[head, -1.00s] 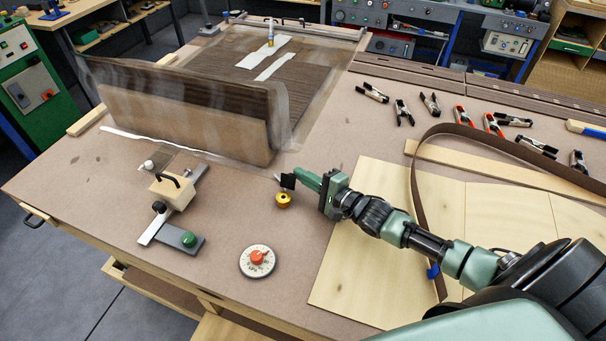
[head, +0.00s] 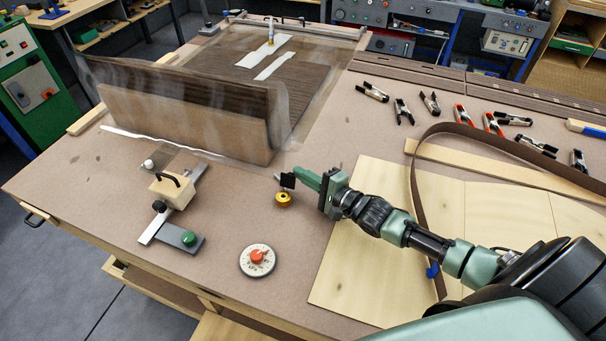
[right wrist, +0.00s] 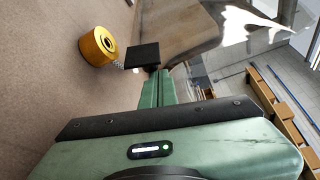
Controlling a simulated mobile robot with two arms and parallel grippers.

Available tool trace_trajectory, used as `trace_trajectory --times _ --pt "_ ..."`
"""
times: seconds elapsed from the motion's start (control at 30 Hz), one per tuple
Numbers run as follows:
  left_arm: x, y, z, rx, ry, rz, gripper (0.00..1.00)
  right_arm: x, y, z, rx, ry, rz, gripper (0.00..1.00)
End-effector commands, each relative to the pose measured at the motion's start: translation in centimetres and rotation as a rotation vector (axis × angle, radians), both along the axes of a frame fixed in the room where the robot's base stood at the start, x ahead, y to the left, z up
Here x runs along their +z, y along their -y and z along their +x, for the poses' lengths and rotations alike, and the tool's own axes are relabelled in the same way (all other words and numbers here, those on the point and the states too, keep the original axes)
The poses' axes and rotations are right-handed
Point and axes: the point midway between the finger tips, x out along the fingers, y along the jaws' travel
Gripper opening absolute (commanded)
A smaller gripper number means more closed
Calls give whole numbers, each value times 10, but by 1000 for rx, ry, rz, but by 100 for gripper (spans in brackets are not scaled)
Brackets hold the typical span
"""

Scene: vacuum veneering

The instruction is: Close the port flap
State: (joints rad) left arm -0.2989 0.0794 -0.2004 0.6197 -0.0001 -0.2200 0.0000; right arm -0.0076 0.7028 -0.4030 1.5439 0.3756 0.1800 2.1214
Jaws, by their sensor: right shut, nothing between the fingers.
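The port flap looks like a small black square plate (head: 288,181), standing up beside a brass port fitting (head: 283,200) on the bench. In the right wrist view the black flap (right wrist: 142,56) stands off to the side of the brass fitting (right wrist: 98,46), whose opening is uncovered. My right gripper (head: 302,177) is shut and empty, its green fingertips right by the flap. In the right wrist view the fingertips (right wrist: 157,80) end at the flap's near edge; I cannot tell whether they touch it. My left gripper is not in view.
A clear bag (head: 285,125) with a curved wood panel (head: 185,125) stands behind the port. A clamp fixture (head: 175,190) is at left, a dial with a red knob (head: 257,261) in front. Several spring clamps (head: 404,112) and thin wood sheets (head: 365,240) lie to the right.

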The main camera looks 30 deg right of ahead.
Motion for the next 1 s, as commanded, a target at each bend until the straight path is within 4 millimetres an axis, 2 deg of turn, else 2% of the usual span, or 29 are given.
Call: trace_trajectory --times 0.27,0.63,1.0 --pt "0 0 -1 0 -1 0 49 4 -3 -3 -1 64 -69 0" --pt "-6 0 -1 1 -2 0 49 12 -13 -12 0 285 -319 0" --pt "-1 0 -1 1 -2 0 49 17 -26 -23 1 278 -312 0"
